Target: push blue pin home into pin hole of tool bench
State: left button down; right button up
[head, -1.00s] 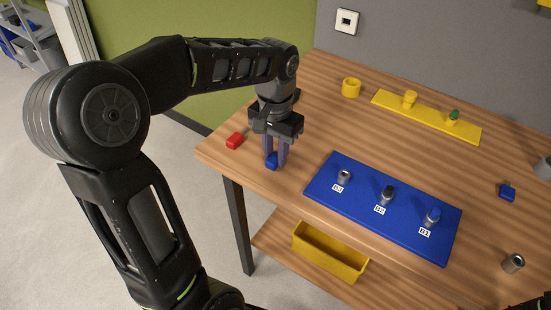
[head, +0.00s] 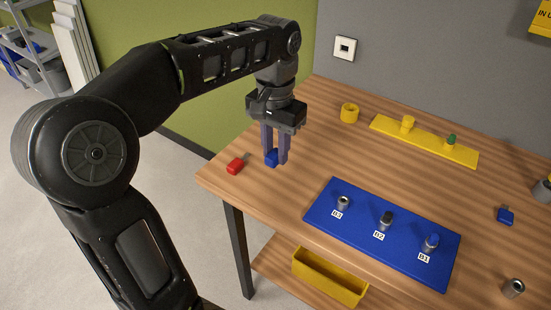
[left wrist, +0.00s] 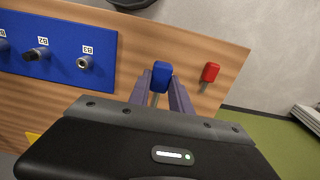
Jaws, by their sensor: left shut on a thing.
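My left gripper (head: 276,160) is shut on a blue pin (head: 271,157), near the left corner of the wooden tool bench (head: 300,135). In the left wrist view the blue pin (left wrist: 162,77) shows its blue head and part of a metal shaft between the fingers. I cannot tell how far its tip is from the bench top. The gripper is to the left of the blue board (head: 330,218), which carries metal fittings marked B3, B2 and B1. The B3 fitting (head: 343,202) has an open top. I cannot make out a separate pin hole in the bench. My right gripper is out of view.
A red pin (head: 235,166) lies close to the left gripper. Another blue-headed piece (head: 506,215) lies at the right. A grey sleeve (head: 513,288) is at front right. A yellow bin (head: 330,277) sits below.

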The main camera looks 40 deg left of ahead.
pick_arm(q)
jog(key=shift+r, duration=0.15)
dwell(0.4)
jog(key=c, duration=1.8)
grip_release()
grip_shut()
